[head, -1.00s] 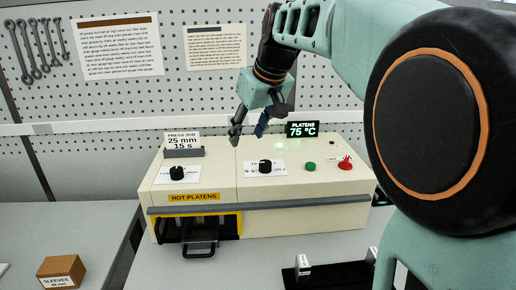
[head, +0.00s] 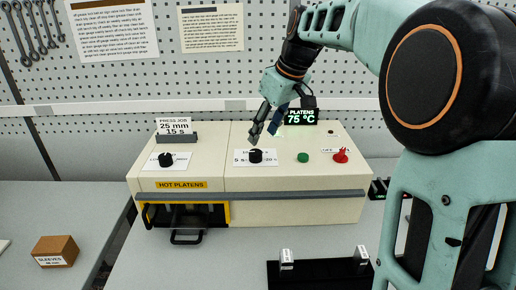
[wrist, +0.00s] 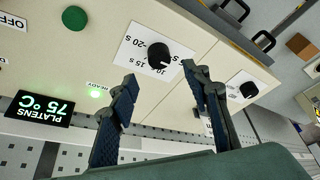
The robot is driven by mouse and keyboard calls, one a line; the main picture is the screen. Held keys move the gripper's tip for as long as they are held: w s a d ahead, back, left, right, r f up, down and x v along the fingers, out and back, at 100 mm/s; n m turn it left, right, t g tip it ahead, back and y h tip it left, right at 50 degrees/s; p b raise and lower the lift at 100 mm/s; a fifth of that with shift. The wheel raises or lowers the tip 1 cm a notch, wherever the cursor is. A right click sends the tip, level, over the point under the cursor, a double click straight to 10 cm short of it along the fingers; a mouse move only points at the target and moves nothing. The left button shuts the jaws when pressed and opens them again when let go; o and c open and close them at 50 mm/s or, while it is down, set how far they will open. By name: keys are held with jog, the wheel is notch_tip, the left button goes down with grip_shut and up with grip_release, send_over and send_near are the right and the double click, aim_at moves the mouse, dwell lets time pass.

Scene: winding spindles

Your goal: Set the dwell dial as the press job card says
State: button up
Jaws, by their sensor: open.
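The press job card (head: 173,126) stands on top of the cream press (head: 300,180) and reads 25 mm, 15 s. The dwell dial (head: 255,156) is a black knob on a white plate marked in seconds. My gripper (head: 264,132) is open and empty, just behind and above the dial. In the wrist view its two fingers (wrist: 160,78) reach toward the dial, apart from it.
Another black dial (head: 166,159) sits left of the dwell dial. A green button (head: 303,157) and a red switch (head: 341,155) sit to its right. A display (head: 301,117) reads platens 75 °C. A lit READY lamp (wrist: 94,95) shows. A sleeves box (head: 55,250) lies at lower left.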

aim_at(256, 152)
jog(key=x, duration=0.7)
jog(key=shift+f, duration=0.25)
jog(key=shift+c, duration=0.7)
jog(key=c, duration=1)
